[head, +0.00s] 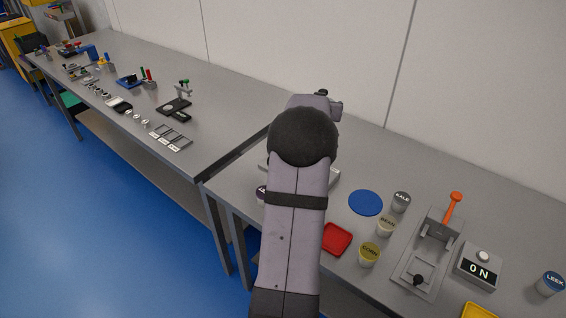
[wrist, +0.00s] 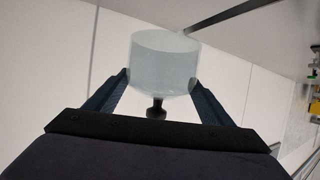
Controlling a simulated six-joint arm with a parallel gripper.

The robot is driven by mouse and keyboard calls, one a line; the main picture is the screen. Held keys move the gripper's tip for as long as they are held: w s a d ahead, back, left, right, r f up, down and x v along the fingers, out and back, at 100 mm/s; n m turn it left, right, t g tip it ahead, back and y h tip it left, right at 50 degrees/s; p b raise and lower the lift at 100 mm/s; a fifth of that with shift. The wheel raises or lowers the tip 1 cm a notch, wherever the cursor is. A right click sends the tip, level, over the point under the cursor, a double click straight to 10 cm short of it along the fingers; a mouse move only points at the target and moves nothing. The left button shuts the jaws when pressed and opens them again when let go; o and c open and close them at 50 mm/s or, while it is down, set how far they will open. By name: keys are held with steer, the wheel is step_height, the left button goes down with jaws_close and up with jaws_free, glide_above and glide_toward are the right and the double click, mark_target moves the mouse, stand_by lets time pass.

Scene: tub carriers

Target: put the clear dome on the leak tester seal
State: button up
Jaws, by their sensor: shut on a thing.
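The clear dome (wrist: 164,62) is a pale see-through cup shape with a dark knob (wrist: 156,108) on the end toward my gripper. My gripper (wrist: 159,84) is shut on it, one finger at each side, with the dome in the air in the wrist view. In the head view my arm hides the gripper and the dome. I cannot make out the leak tester seal for certain; part of a pale grey plate (head: 335,178) shows beside my arm, the rest hidden.
Right of my arm are a blue disc (head: 365,203), a red tray (head: 337,239), tubs marked KALE (head: 401,201), BEAN (head: 386,226) and CORN (head: 369,254), an orange-levered device (head: 437,231) and an ON box (head: 479,267). A second bench (head: 190,110) with fixtures runs left.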

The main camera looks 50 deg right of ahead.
steer(key=shift+w+a+f+n+t+y, duration=0.1)
steer(key=shift+w+a+n+t+y, duration=0.15)
steer(key=shift+w+n+t, duration=0.4)
steer(key=shift+w+a+f+n+t+y, duration=0.15)
steer(key=shift+w+a+n+t, duration=0.15)
steer(key=shift+w, duration=0.65)
steer(key=w+a+f+n+t+y, duration=0.5)
steer(key=w+a+f, duration=0.1)
steer(key=a+f, duration=0.1)
steer(key=shift+g, duration=0.25)
steer(key=shift+d+f+p, duration=0.1)
steer(key=shift+f+p, duration=0.7)
steer(key=shift+f, duration=4.1)
steer(key=shift+f, duration=0.15)
steer(key=o, duration=0.7)
steer(key=shift+f, duration=0.1)
steer(key=o, duration=0.4)
steer(key=shift+o, duration=0.2)
